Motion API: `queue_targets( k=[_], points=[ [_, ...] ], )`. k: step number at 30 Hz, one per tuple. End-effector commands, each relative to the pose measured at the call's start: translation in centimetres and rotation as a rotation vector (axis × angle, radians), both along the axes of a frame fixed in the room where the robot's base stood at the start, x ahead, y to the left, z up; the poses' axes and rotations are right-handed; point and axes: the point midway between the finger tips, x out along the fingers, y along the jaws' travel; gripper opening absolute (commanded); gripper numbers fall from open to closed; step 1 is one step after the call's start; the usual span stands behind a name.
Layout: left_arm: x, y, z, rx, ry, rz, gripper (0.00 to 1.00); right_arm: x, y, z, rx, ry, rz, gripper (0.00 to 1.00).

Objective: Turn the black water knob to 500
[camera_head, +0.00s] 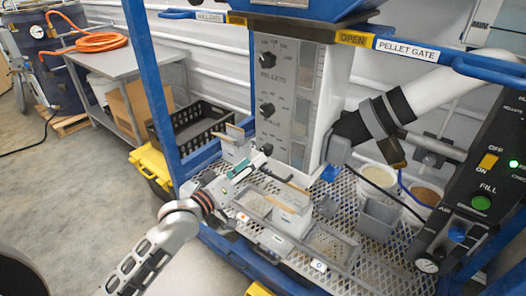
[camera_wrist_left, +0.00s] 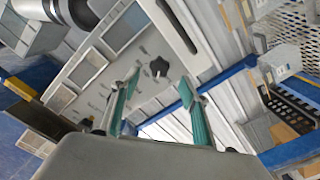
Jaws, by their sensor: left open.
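Two black knobs sit on the grey hopper panel in the head view. The lower knob (camera_head: 266,109) has markings too small to read, and I see no legible 500. My left gripper (camera_head: 256,160) is open and empty, below the lower knob and in front of the panel. In the left wrist view a black lobed knob (camera_wrist_left: 159,67) shows ahead of and between the spread teal fingers (camera_wrist_left: 158,105), apart from them. My right gripper (camera_head: 352,128) is at the panel's right side; its fingers are unclear.
A perforated metal shelf (camera_head: 335,215) under the panel carries small boxes, a grey bin (camera_head: 378,218) and white buckets (camera_head: 378,177). A blue frame post (camera_head: 150,80) stands left. A black control box (camera_head: 485,185) is at right. A black crate (camera_head: 190,128) stands behind left.

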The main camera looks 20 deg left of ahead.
Motion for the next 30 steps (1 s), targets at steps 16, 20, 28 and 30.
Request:
queue_targets(
  k=[16,20,28,30],
  points=[
    [5.7,-2.1,0.0,0.004,-0.001,0.0,0.45,-0.6,-0.1,-0.4,-0.003,0.013,0.0,0.4],
    [5.8,-2.1,-0.1,0.004,-0.001,0.001,0.45,-0.5,-0.1,-0.2,-0.002,0.01,0.0,0.4],
    [5.7,-2.1,-0.1,0.004,0.0,0.0,0.07,-0.2,-0.1,0.1,-0.001,0.003,-0.001,0.4],
    [5.7,-2.1,-0.1,0.004,0.0,0.0,0.07,-0.1,-0.1,0.1,0.0,0.002,-0.002,0.4]
  ],
)
